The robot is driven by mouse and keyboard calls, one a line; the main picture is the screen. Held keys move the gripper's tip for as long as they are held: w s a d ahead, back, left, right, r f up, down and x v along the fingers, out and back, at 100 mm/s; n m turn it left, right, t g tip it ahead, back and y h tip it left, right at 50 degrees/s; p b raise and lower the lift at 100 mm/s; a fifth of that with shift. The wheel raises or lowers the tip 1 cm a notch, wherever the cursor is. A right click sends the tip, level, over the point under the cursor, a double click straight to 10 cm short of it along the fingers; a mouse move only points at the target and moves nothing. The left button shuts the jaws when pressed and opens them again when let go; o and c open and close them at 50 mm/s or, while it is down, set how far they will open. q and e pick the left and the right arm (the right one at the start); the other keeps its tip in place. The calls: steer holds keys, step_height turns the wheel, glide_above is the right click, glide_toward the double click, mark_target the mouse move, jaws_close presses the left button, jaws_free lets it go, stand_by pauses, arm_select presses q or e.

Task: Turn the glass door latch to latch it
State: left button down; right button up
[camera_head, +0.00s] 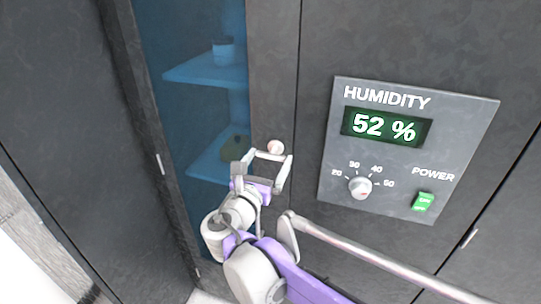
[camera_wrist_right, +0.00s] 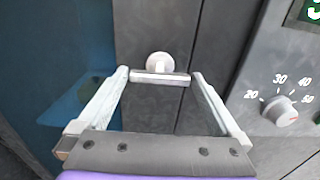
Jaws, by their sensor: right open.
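The glass door (camera_head: 200,120) is a blue pane in a dark frame at the left of the head view. Its latch is a pale round knob (camera_head: 275,147) on the dark frame. In the right wrist view the latch (camera_wrist_right: 160,65) has a short bar (camera_wrist_right: 160,78) lying level across its front. My right gripper (camera_head: 270,155) is open at the latch; its fingertips (camera_wrist_right: 159,75) stand on either side of the bar's ends. The bar looks unclamped; I cannot tell whether a finger touches it. My left gripper is not in view.
A humidity panel (camera_head: 410,105) reads 52 %, with a dial (camera_head: 360,188) and a green power switch (camera_head: 423,201), right of the latch. Blue-tinted shelves (camera_head: 207,72) with small items show behind the glass. A long pale bar crosses the lower right.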

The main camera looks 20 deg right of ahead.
steer(key=shift+x, duration=0.85)
steer(key=c, duration=1)
